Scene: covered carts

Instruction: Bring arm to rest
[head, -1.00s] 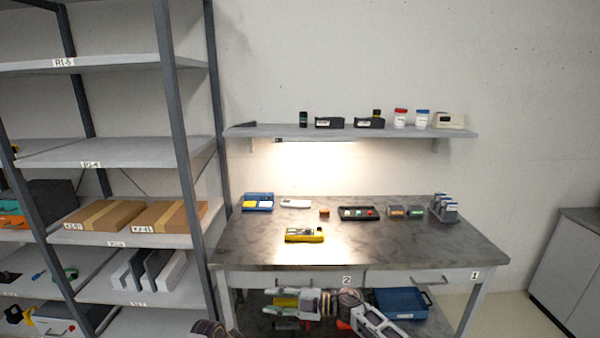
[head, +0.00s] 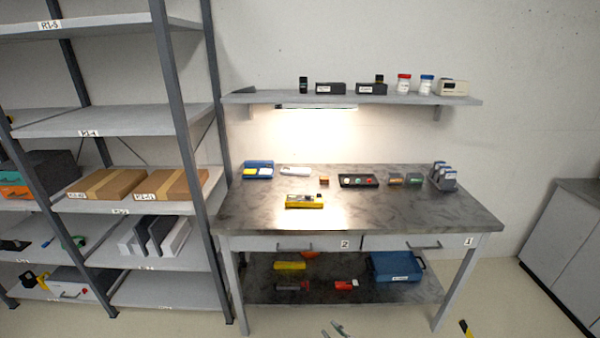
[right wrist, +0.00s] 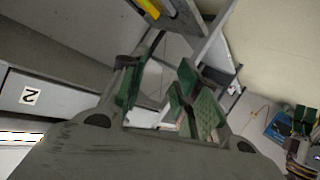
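My right gripper (right wrist: 158,88) fills the middle of the right wrist view. Its two green-padded fingers stand apart, and I see nothing held between them. In the head view, two small grey fingertips (head: 335,330) show at the bottom edge, below and in front of the bench; they appear to be the right gripper's, clear of the furniture. The rest of that arm is out of the picture.
The workbench (head: 400,213) stands ahead, with a yellow device (head: 304,201) on top and a blue case (head: 396,266) on its lower shelf. A shelving rack (head: 172,74) stands at left, a cabinet (head: 565,250) at right. Floor right of the bench is mostly clear.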

